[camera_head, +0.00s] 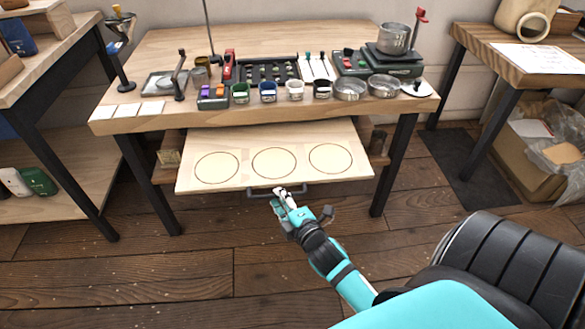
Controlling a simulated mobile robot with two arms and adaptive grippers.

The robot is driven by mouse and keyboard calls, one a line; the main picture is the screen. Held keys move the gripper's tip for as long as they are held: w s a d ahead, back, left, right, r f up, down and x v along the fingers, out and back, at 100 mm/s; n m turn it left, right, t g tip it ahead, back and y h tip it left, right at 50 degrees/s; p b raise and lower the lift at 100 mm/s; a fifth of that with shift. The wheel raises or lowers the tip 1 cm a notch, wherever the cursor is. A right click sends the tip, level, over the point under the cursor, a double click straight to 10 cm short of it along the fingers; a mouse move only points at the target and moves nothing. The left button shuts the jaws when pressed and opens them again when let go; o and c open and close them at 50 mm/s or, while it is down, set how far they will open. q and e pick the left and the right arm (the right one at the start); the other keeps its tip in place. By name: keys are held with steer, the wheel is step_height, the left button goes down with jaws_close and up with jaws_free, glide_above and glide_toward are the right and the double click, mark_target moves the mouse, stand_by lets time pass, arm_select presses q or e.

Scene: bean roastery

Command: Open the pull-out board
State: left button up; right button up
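The pull-out board (246,180) is a pale wooden panel marked with three dark circles. It sticks out well forward from under the workbench top, lying level. Its dark bar handle (258,192) is at the middle of the front edge. My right gripper (280,192) reaches up from the lower right. Its fingers are close together around the middle of the handle and hide that part of the bar. My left gripper is not in view.
The workbench (160,120) carries cups, small tins, a dark tray (268,72) and a scale with a metal pot (394,39). Side tables stand at left and right, with a cardboard box (515,150) under the right one. The floor before the board is clear.

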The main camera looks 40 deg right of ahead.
steer(key=v, duration=1)
steer(key=s+a+f+m+g+y, duration=0.1)
steer(key=s+a+f+m+g, duration=0.15)
steer(key=f, duration=0.75)
steer(key=s+a+f+m+g, duration=0.2)
steer(key=s+f+m+g, duration=0.15)
steer(key=f, duration=0.55)
steer(key=s+a+f+m+g+y, duration=0.1)
steer(key=s+a+f+m+g, duration=0.15)
steer(key=f, duration=0.75)
steer(key=s+a+f+m+g, duration=0.1)
steer(key=s+f+m+g, duration=0.35)
steer(key=s+f, duration=0.3)
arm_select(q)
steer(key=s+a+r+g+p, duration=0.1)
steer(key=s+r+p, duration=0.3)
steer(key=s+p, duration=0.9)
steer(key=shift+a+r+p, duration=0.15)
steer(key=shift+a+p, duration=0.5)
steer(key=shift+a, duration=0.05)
arm_select(e)
steer(key=s+d+r, duration=0.1)
steer(key=s+r, duration=0.1)
steer(key=s, duration=0.5)
steer(key=s+d+r+g, duration=0.1)
steer(key=s+r, duration=0.1)
steer(key=s, duration=0.6)
steer(key=shift+g, duration=0.3)
